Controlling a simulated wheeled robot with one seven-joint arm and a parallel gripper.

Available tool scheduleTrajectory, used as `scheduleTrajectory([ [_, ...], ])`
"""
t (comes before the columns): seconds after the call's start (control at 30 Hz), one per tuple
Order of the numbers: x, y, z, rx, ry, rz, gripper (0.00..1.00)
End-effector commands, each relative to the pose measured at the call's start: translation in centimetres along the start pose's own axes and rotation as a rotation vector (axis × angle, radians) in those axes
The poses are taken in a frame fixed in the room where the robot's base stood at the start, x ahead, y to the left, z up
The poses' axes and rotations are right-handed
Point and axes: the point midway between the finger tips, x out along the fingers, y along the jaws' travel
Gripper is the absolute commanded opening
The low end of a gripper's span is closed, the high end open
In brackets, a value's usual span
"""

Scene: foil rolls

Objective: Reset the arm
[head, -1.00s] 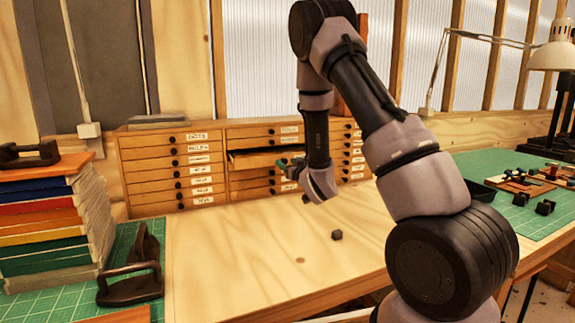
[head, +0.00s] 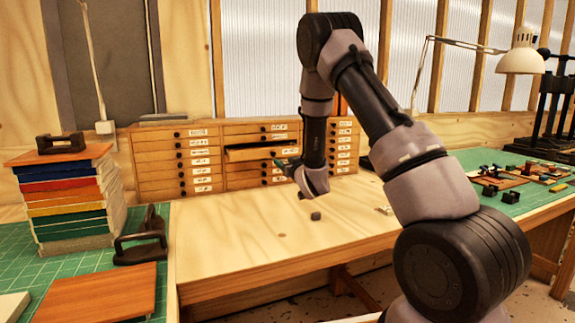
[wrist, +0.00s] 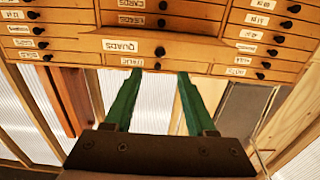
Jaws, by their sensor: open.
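My gripper (head: 284,165) is at the end of my arm, in front of the wooden drawer cabinet in the head view. In the wrist view its two green fingers (wrist: 158,78) are apart with nothing between them. My arm is bent, its upper link raised and its forearm hanging down over the bench. A middle drawer (head: 262,153) of the cabinet (head: 180,160) stands pulled out behind the gripper. In the wrist view a drawer front labelled QUADS (wrist: 133,47) is just beyond the fingertips; I cannot tell whether they touch it.
A small dark block (head: 315,216) lies on the wooden bench (head: 230,235). A stack of coloured books (head: 68,195) and dark metal bookends (head: 140,245) are at the left. A green mat (head: 500,165) with small parts and a lamp (head: 521,60) are at the right. The bench middle is mostly clear.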

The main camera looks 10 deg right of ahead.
Motion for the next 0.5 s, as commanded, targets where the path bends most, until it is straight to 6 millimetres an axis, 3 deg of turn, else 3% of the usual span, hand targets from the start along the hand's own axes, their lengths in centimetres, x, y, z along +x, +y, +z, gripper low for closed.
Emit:
scheduleTrajectory([
  [0.4, 0.21, -0.03, -0.03, 0.000, 0.000, 0.000, 0.56],
  [0.5, 0.13, 0.36, -0.84, 0.011, -0.006, 0.013, 0.56],
])
